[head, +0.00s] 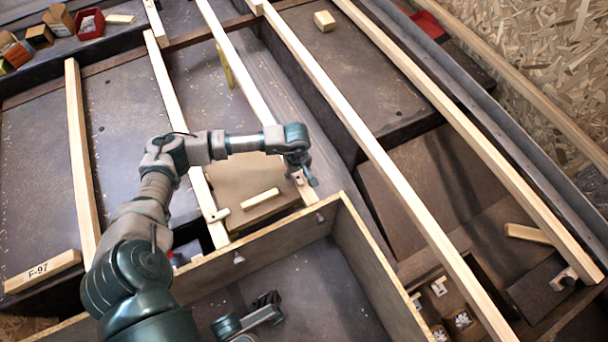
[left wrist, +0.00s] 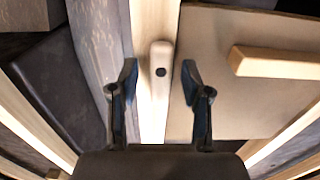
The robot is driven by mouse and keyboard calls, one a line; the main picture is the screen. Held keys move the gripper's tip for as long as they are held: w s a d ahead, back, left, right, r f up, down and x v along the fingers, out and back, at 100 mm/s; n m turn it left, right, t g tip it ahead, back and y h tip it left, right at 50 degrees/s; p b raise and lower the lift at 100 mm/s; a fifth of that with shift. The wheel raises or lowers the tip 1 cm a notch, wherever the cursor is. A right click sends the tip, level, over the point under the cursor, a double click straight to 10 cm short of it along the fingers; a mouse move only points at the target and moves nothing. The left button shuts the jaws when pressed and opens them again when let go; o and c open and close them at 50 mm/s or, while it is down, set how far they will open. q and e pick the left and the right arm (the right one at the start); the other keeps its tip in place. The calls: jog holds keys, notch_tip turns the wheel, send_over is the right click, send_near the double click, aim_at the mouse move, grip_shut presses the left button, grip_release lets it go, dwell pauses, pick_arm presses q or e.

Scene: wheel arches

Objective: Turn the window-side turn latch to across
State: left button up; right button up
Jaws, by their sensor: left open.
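A pale turn latch (left wrist: 161,98) with a dark screw shows in the left wrist view. It lies lengthwise along a light wood batten (left wrist: 153,22), beside a brown panel (left wrist: 225,100). My left gripper (left wrist: 159,78) is open, with one finger on each side of the latch and a gap to both. In the head view my left gripper (head: 303,178) is over the batten at the panel's right edge and partly hides the latch. A second latch (head: 217,215) sits at the panel's left edge. A teal and dark part, which may be my right gripper (head: 262,308), shows low in the head view.
The panel carries a wooden grip bar (head: 260,198). An open-topped box with wooden walls (head: 360,250) stands just in front. Long battens (head: 350,140) cross the scene to the right. A block marked F-97 (head: 42,271) lies at left. Small bins (head: 90,24) stand at the back left.

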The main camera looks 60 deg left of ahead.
pick_arm(q)
jog(key=shift+f, duration=0.25)
grip_shut()
